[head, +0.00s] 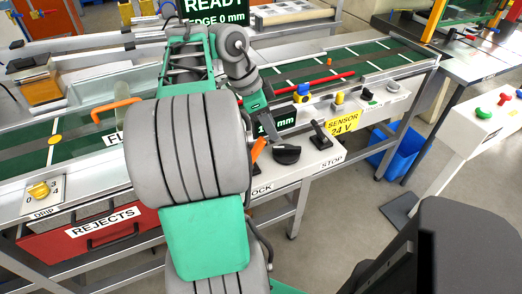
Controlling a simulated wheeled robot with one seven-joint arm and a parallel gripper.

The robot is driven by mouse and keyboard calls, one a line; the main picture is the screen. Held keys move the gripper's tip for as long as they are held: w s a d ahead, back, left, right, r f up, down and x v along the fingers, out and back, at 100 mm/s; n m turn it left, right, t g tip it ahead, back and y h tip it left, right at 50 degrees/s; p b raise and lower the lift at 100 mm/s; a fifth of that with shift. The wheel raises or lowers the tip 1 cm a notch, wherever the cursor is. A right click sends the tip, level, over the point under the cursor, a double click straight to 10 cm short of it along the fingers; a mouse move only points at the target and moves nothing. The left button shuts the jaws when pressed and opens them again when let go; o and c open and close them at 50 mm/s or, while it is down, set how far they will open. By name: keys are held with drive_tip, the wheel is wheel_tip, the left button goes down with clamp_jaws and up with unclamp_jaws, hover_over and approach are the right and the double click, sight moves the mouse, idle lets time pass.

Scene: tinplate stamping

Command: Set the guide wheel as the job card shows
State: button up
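A black knob (287,154) sits on the white control panel in the middle of the head view; I cannot tell if it is the guide wheel. A small display (273,122) behind it reads in mm, its digits partly hidden. My gripper (268,132) hangs at the end of my arm over the panel, just above and left of the knob. The arm covers part of it, and its fingers are too small to judge. An orange lever (258,149) stands beside it near the word LOCK. No job card can be made out.
A screen (213,10) at the top reads READY, EDGE 0 mm. A black lever (321,135) stands by STOP, right of the knob. A yellow SENSOR 24 V label (343,121) is further right. The red REJECTS drawer (75,236) is lower left.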

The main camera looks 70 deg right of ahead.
sight(286, 147)
drive_tip(key=shift+s+d+f+m, duration=0.6)
drive_tip(key=shift+s+d+m, duration=0.1)
drive_tip(key=shift+s+d, duration=0.15)
drive_tip(key=shift+f+b, duration=0.35)
drive_tip(key=b+x, duration=0.1)
drive_tip(key=x, duration=0.2)
drive_tip(key=b+x, duration=0.1)
drive_tip(key=x, duration=0.2)
drive_tip(key=shift+s+a+f+b, duration=0.1)
drive_tip(key=shift+a+f+b, duration=0.1)
drive_tip(key=shift+b, duration=0.2)
drive_tip(key=shift+r, duration=0.1)
clamp_jaws()
